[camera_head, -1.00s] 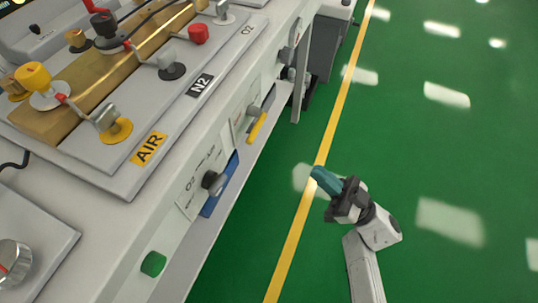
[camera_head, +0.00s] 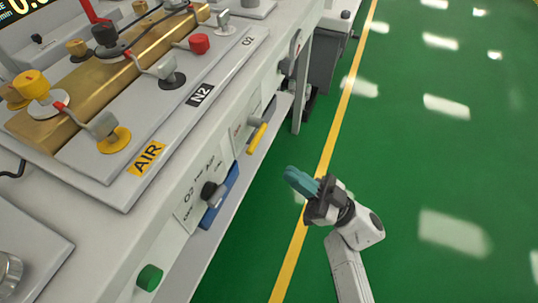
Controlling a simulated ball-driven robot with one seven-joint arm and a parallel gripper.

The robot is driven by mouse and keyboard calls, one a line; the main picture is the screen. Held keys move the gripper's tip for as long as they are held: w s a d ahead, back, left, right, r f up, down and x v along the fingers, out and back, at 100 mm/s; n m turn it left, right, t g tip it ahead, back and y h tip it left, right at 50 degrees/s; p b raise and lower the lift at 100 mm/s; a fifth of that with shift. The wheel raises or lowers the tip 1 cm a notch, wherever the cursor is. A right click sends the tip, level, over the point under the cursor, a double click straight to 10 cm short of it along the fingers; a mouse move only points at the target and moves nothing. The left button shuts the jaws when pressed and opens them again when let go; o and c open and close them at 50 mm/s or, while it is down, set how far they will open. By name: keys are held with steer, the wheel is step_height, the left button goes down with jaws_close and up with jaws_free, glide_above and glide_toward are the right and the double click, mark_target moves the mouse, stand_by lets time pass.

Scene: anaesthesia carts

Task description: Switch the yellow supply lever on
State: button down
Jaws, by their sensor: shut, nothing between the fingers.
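My gripper (camera_head: 292,174), with teal fingers, is shut and empty. It is over the green floor beside the cart, to the right of and below the yellow lever in the picture, and clearly apart from it. Nothing hides the lever.
The cart top (camera_head: 110,182) carries gas valves labelled AIR and N2. A grey unit (camera_head: 325,58) stands farther back. The green floor (camera_head: 440,170) is open to the right.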

mark_target(256, 146)
steer(key=x, duration=0.7)
steer(key=shift+b, duration=0.4)
steer(key=shift+s+a+r+m+t+h+p, duration=0.1)
steer(key=shift+r+m+t+h+p, duration=0.1)
steer(key=shift+m+t+p, duration=0.4)
steer(key=shift+a+r+m+t+h+p, duration=0.1)
steer(key=shift+r+m+t+h+p, duration=0.25)
steer(key=shift+p, duration=0.4)
step_height(256, 146, up, 6)
steer(key=w+m+t+h+p, duration=0.2)
steer(key=m+t+h+p, duration=0.3)
steer(key=m+p, duration=1.5)
steer(key=d+h+p, duration=0.1)
steer(key=h+p, duration=0.4)
steer(key=p, duration=0.3)
steer(key=shift+w, duration=0.15)
steer(key=shift+h, duration=0.25)
